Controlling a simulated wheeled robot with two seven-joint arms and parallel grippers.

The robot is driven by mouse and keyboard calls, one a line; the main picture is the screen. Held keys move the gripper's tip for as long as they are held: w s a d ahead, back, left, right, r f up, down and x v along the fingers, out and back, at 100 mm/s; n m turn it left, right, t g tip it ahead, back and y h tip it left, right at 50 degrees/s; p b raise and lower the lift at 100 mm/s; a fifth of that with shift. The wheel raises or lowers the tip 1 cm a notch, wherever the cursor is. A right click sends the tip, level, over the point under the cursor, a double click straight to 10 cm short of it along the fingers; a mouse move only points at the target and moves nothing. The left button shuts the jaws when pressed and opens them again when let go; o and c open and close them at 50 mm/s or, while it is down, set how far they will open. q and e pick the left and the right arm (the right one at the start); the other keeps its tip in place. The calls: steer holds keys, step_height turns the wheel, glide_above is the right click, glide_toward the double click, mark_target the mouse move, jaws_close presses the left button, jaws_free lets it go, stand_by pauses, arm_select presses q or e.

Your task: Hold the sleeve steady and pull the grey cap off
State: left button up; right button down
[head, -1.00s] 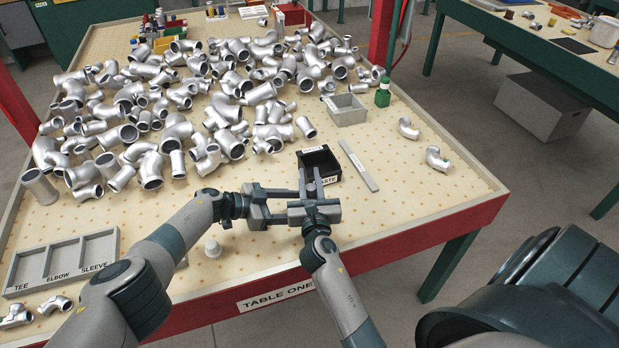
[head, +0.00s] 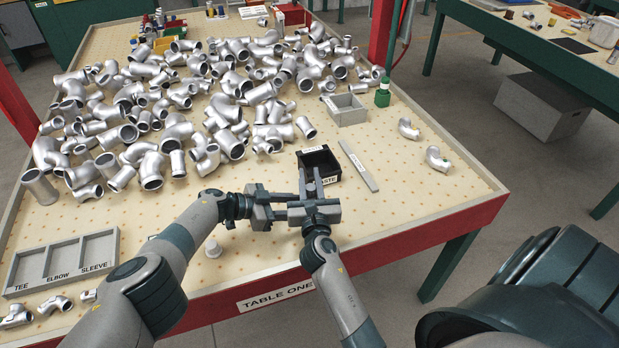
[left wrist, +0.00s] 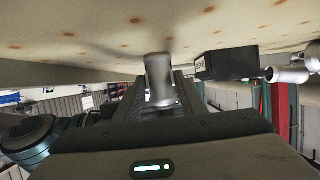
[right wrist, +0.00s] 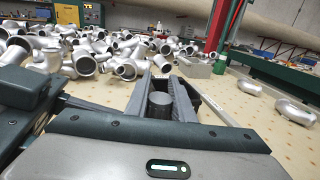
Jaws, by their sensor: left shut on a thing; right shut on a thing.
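My left gripper (head: 280,208) is shut on the silver sleeve (left wrist: 160,78), which stands between its fingers in the left wrist view. My right gripper (head: 310,180) is close to its right, fingers pointing to the back of the table. It is shut on the grey cap (right wrist: 160,104), a dark short cylinder between its fingers in the right wrist view. Both grippers are above the front part of the table.
A black waste bin (head: 334,171) stands just behind my right gripper, with a grey bar (head: 359,166) beside it. A grey three-part tray (head: 34,270) is at left. A heap of silver fittings (head: 215,120) covers the back. A pale small piece (head: 213,249) stands near the front edge.

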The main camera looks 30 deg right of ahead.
steer(key=shift+r, duration=0.1)
stand_by(0.3)
steer(key=shift+r, duration=1.6)
steer(key=shift+r, duration=0.35)
step_height(320, 180, up, 4)
steer(key=shift+f, duration=0.1)
stand_by(0.3)
arm_select(q)
steer(key=o, duration=1.5)
steer(key=shift+a, duration=0.1)
